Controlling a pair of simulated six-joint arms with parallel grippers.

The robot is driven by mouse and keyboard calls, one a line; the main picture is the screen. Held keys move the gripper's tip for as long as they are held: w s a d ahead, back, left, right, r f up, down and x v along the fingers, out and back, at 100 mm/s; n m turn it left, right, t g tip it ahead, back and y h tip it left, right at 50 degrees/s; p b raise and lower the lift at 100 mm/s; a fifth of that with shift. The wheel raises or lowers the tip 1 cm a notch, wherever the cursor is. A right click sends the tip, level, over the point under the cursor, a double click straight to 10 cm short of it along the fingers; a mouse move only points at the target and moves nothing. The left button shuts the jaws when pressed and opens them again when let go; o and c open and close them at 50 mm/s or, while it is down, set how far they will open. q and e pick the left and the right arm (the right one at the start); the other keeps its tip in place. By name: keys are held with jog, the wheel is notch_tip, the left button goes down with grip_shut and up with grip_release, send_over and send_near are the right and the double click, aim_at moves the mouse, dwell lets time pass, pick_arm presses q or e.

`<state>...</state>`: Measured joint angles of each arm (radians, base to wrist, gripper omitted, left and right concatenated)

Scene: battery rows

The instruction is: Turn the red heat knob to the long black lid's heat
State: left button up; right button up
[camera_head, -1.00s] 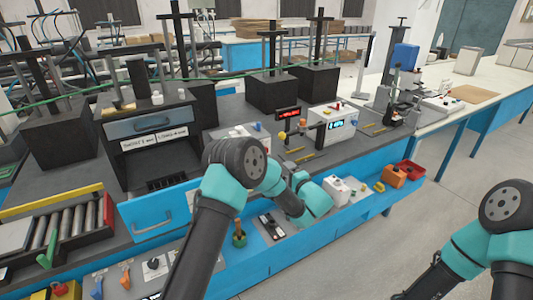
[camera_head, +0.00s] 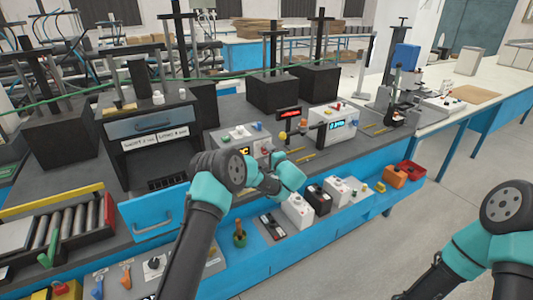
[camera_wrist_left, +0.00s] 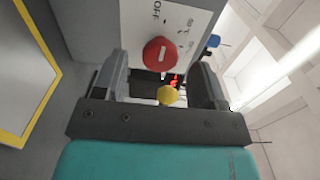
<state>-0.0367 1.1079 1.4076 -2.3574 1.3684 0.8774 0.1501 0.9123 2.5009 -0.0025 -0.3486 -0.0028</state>
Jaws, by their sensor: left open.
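The red heat knob (camera_wrist_left: 159,54) is on a white panel (camera_wrist_left: 120,20) marked OFF in the left wrist view. The panel belongs to the white box (camera_head: 232,137) at the middle of the bench in the head view. My left gripper (camera_wrist_left: 165,88) is open, with a finger on each side below the knob and nothing between them; contact with the knob cannot be told. In the head view my left gripper (camera_head: 277,158) is at the box's front, partly hidden by my arm. I cannot single out a long black lid. My right gripper is out of frame.
Two white labels (camera_head: 168,137), too small to read surely, are on a dark cabinet. A second white box (camera_head: 335,120) with a blue display stands right, beside a red display (camera_head: 289,113). Several blocks stand in the blue front tray (camera_head: 345,215).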

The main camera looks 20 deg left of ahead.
pick_arm(q)
jog(key=shift+x, duration=1.2)
jog(key=shift+c, duration=0.5)
jog(key=c, duration=0.8)
jog(key=shift+m, duration=8.9)
